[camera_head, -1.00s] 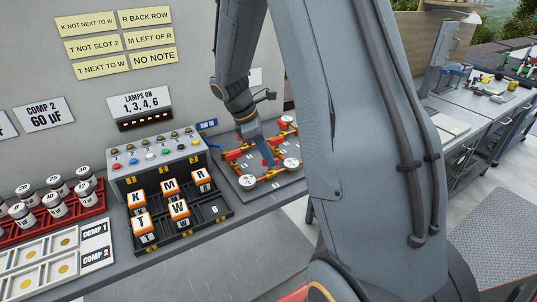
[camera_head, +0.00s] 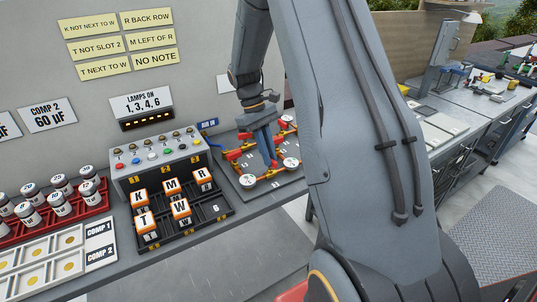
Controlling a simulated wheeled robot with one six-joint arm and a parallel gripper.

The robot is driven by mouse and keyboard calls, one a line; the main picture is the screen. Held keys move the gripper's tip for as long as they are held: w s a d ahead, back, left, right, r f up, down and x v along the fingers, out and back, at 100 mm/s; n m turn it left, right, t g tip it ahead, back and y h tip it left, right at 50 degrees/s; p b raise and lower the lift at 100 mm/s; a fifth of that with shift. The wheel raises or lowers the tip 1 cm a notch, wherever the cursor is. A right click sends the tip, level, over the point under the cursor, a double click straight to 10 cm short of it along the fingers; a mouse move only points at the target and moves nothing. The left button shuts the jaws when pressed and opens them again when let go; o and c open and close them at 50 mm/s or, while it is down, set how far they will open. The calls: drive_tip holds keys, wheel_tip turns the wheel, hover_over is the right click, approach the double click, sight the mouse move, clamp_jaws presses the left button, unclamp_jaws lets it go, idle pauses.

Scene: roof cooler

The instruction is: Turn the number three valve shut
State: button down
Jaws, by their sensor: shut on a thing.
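My gripper (camera_head: 271,161) points down over the middle of the board, shut on a red valve handle near the front pipe. The fingers hide most of that handle. The small number marks are too small to read surely, so I cannot tell whether this is number three.
Left of the board stand a black tray (camera_head: 222,222) with lettered blocks and a grey lamp box (camera_head: 160,157). A white gauge (camera_head: 291,163) is close to my gripper's right. Yellow notes (camera_head: 145,38) hang on the wall. The bench front edge runs below the board.

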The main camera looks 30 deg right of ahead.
drive_tip(key=shift+w+m+y, duration=0.1)
drive_tip(key=shift+m+y, duration=0.2)
drive_tip(key=shift+m, duration=0.6)
drive_tip(key=c, duration=1.8)
unclamp_jaws()
drive_tip(key=shift+r, duration=0.1)
drive_tip(key=b+v, duration=0.2)
drive_tip(key=v, duration=0.5)
drive_tip(key=shift+r, duration=0.3)
drive_tip(key=shift+w+d, duration=0.1)
drive_tip(key=shift+w, duration=0.05)
